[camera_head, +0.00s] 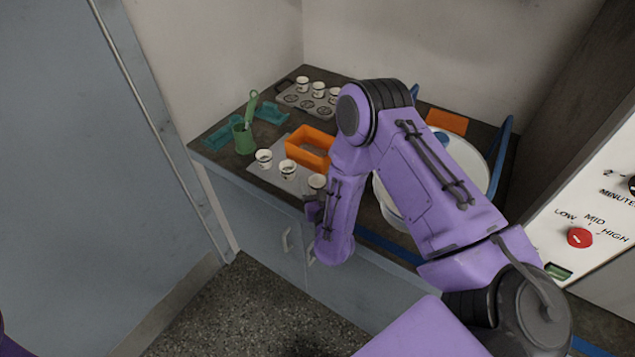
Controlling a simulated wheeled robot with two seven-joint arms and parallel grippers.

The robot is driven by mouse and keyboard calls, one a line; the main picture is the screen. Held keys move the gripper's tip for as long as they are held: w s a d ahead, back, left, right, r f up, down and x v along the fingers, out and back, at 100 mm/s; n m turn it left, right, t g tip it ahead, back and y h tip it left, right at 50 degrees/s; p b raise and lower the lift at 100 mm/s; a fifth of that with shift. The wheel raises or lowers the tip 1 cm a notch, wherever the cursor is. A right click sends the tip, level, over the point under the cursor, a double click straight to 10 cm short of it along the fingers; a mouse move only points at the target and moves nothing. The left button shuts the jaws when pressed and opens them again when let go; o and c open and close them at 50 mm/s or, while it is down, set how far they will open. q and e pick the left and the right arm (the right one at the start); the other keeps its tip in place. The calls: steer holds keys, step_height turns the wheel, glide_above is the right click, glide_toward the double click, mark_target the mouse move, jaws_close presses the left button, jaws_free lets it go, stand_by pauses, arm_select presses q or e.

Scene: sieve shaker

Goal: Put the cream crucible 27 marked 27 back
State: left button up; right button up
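Several small cream crucibles with dark markings are in view; the numbers are too small to read, so I cannot tell which is 27. A front row stands by the grey plate: a left crucible (264,159), a middle one (287,170) and a right one (317,182). Another crucible (302,84) and others stand in the back row on a grey holder (285,99) with round recesses. My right gripper (312,209) is at the counter's front edge, just below the right crucible. My forearm hides most of its fingers, so its opening and any contact are unclear. My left gripper is out of view.
An orange open box (308,147) sits behind the front row. A green cup with a spoon (243,138) and teal trays (271,112) are at left. A white round pan (466,150) with blue handles is behind my arm. A control panel (590,225) stands at right.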

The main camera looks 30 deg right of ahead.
steer(key=shift+r, duration=0.25)
steer(key=b+v, duration=0.2)
steer(key=v, duration=1)
steer(key=shift+b, duration=0.35)
steer(key=shift+f, duration=0.1)
